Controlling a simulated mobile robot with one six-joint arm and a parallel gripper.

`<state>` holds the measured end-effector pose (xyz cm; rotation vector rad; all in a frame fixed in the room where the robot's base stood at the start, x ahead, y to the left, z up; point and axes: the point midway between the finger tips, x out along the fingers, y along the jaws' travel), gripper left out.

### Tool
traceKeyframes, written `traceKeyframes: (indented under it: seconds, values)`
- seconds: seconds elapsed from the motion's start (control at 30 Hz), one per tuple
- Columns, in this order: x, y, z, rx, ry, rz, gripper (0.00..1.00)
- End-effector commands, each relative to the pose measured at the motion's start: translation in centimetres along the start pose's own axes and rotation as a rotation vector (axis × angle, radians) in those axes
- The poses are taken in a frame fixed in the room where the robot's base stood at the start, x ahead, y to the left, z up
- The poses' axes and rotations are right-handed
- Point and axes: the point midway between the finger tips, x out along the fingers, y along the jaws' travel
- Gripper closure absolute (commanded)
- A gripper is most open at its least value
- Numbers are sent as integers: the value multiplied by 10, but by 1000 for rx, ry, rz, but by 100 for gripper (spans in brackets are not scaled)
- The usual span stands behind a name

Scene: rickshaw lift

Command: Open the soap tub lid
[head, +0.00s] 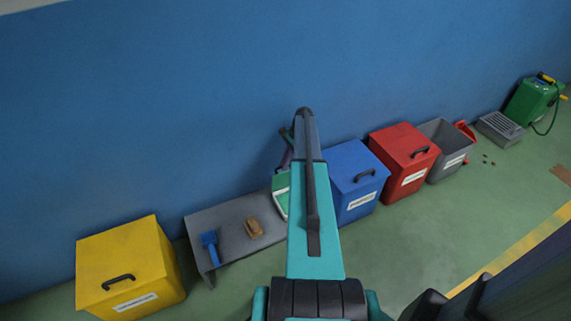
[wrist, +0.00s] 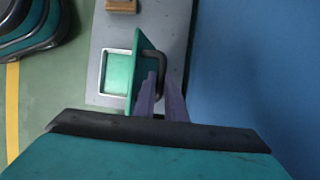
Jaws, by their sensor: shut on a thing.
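The soap tub (wrist: 101,72) shows in the wrist view as a white-rimmed square with a green inside, on a grey bench. Its green lid (wrist: 137,62) stands raised on edge along the tub's right side, so the tub is open. A black handle (wrist: 160,62) sticks out from the lid's far face. My gripper (wrist: 162,88), with purple fingers, is shut on the lid handle. In the head view my arm hides most of the tub (head: 280,197) and the gripper; only a green and white part shows left of the arm.
The grey bench (head: 226,222) also holds a blue brush (head: 209,246) and a brown block (head: 254,228). A yellow bin (head: 125,262) stands left; blue (head: 352,182), red (head: 400,160) and grey (head: 445,150) bins stand right. The blue wall is close behind. Green floor is open in front.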

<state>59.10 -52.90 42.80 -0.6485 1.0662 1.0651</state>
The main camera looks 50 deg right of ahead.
Motion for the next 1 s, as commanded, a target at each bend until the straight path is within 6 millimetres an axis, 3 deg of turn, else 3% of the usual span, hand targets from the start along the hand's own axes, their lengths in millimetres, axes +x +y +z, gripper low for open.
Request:
traceKeyframes:
  seconds: [0.7, 0.73, 0.83, 1.0]
  values:
    - [8, -4, -7, -1, 4, 12, 100]
    - [8, -4, -7, -1, 4, 12, 88]
    - [7, -5, -7, 0, 3, 11, 71]
    - [5, -6, -6, 0, 2, 8, 70]
